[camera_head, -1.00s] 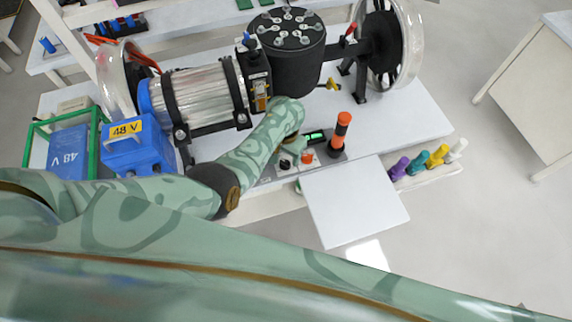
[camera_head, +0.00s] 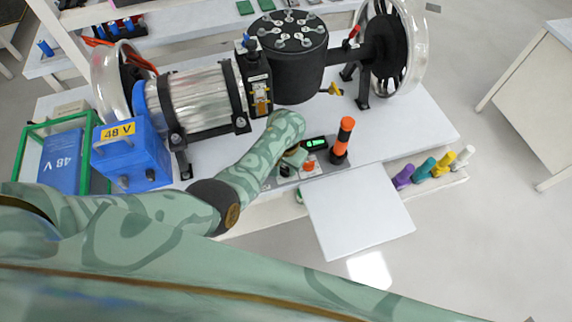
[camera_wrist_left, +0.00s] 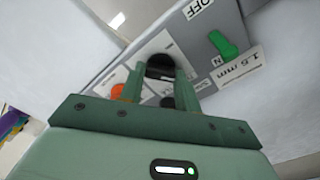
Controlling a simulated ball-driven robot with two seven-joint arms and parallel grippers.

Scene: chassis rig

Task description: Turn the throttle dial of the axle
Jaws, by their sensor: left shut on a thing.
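The axle assembly (camera_head: 204,98) lies across the workbench, with a wheel at each end and a black drum. In front of it is a grey control panel (camera_head: 322,168) with a small green-lit display, an orange button (camera_head: 308,166) and black knobs. My left gripper (camera_head: 290,165) is over this panel, its fingertips partly hidden by the arm. In the left wrist view, my left gripper (camera_wrist_left: 160,72) is shut on a black dial (camera_wrist_left: 160,65), one finger on each side. A green lever (camera_wrist_left: 223,44) sits beside "OFF" and "N" labels. My right gripper is out of view.
A black and orange post (camera_head: 342,140) stands at the panel's right end. A white board (camera_head: 357,210) juts out in front. Coloured pegs (camera_head: 424,168) stand to the right. Blue 48 V boxes (camera_head: 134,158) stand at the left, one in a green frame.

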